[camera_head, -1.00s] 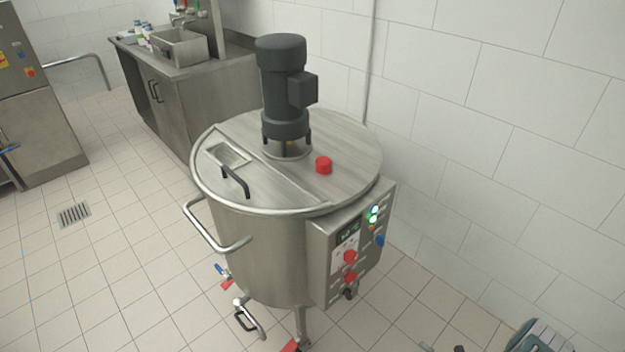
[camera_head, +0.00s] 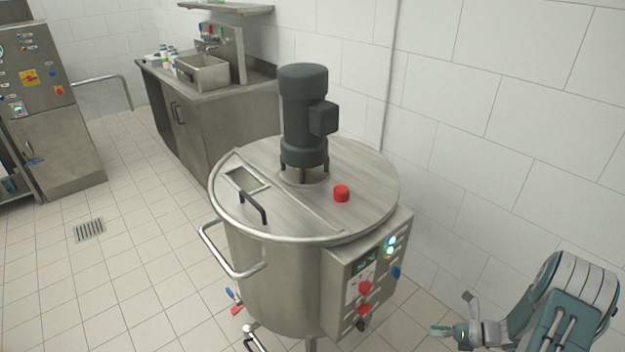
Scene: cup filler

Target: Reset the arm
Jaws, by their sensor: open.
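My gripper (camera_head: 455,315) is at the lower right, with its fingers spread apart and nothing seen between them. My teal and white arm comes in from the right edge behind it. The gripper is to the right of the control box (camera_head: 365,285) of a steel mixing tank (camera_head: 270,280), apart from it in the picture. The tank has a round lid with a black handle (camera_head: 252,206), a dark motor (camera_head: 304,115) and a red knob (camera_head: 341,193).
A steel counter (camera_head: 200,120) with a sink (camera_head: 203,72) and bottles stands at the back. A steel cabinet (camera_head: 60,120) is at the left. A white tiled wall (camera_head: 540,100) rises close behind the tank. The tiled floor at the left is open, with a drain (camera_head: 89,230).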

